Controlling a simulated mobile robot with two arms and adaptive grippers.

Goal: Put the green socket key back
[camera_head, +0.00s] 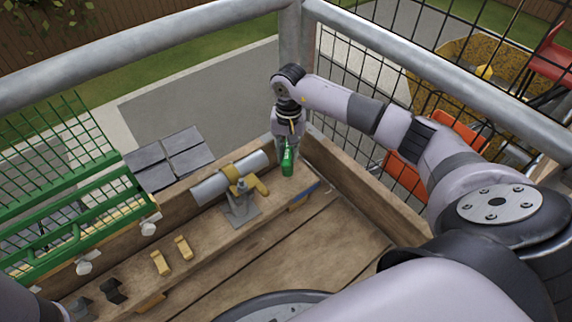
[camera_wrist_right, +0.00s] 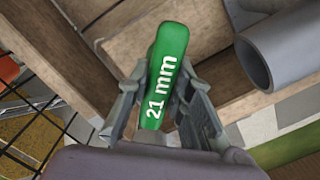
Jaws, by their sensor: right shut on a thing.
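The green socket key (camera_head: 288,161) is upright or nearly so in the head view, at the far right end of the wooden shelf (camera_head: 217,236). In the right wrist view the green key (camera_wrist_right: 166,62) shows a white "21 mm" mark. My right gripper (camera_head: 286,144) comes from above and is shut on it. The fingers (camera_wrist_right: 158,100) stand on both sides of the key in the wrist view. I cannot tell whether the key's lower end touches the wood.
A grey tube (camera_head: 210,187) with a yellow band and a metal stand (camera_head: 240,207) sit left of the key. Yellow blocks (camera_head: 161,263) and dark clips (camera_head: 114,291) lie along the shelf. Wooden side boards and metal railings close in the corner. The plank floor (camera_head: 290,250) is open.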

